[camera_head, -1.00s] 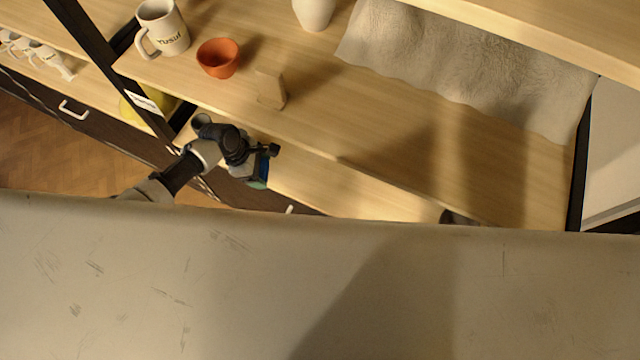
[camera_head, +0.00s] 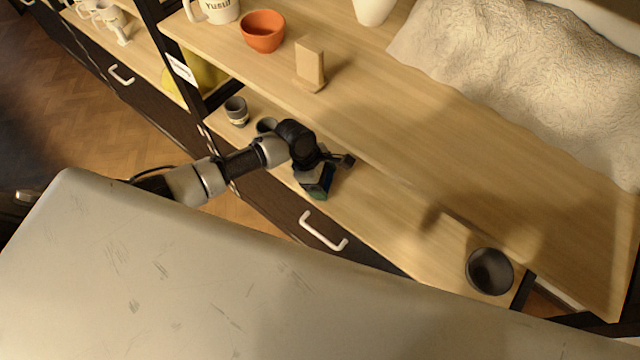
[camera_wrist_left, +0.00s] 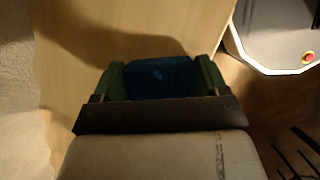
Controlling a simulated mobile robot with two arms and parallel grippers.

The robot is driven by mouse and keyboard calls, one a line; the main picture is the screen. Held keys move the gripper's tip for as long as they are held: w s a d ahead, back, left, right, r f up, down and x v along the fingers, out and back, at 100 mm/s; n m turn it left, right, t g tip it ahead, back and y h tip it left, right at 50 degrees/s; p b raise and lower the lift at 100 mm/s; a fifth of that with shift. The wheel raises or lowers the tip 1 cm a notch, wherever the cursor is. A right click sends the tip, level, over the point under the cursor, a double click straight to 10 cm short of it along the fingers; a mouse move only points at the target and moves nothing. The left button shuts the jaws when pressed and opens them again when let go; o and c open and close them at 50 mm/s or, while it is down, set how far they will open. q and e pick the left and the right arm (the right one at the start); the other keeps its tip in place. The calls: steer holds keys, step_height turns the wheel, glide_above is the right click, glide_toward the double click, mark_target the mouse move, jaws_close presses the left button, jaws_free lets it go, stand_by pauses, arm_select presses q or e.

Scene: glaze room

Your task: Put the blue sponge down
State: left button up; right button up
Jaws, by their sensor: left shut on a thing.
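My left gripper (camera_head: 318,190) is over the lower wooden shelf board (camera_head: 385,220), near its front edge, in the head view. It is shut on the blue sponge (camera_wrist_left: 160,76), which shows in the left wrist view as a dark blue block between two green fingers. In the head view the arm and gripper hide most of the sponge. I cannot tell whether the sponge touches the board. My right gripper is not in view.
A grey cup (camera_head: 236,111) stands left of the gripper and a dark bowl (camera_head: 490,271) far right on the lower board. The upper board (camera_head: 400,120) holds an orange bowl (camera_head: 263,31) and a wooden block (camera_head: 310,66). Board between gripper and dark bowl is clear.

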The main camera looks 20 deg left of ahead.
arm_select(q)
steer(key=shift+f, duration=0.2)
steer(key=o, duration=0.8)
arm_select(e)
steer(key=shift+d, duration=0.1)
arm_select(q)
steer(key=shift+r, duration=0.25)
steer(key=p+v, duration=0.2)
steer(key=v, duration=0.5)
steer(key=shift+a+r, duration=0.1)
steer(key=shift+r, duration=0.1)
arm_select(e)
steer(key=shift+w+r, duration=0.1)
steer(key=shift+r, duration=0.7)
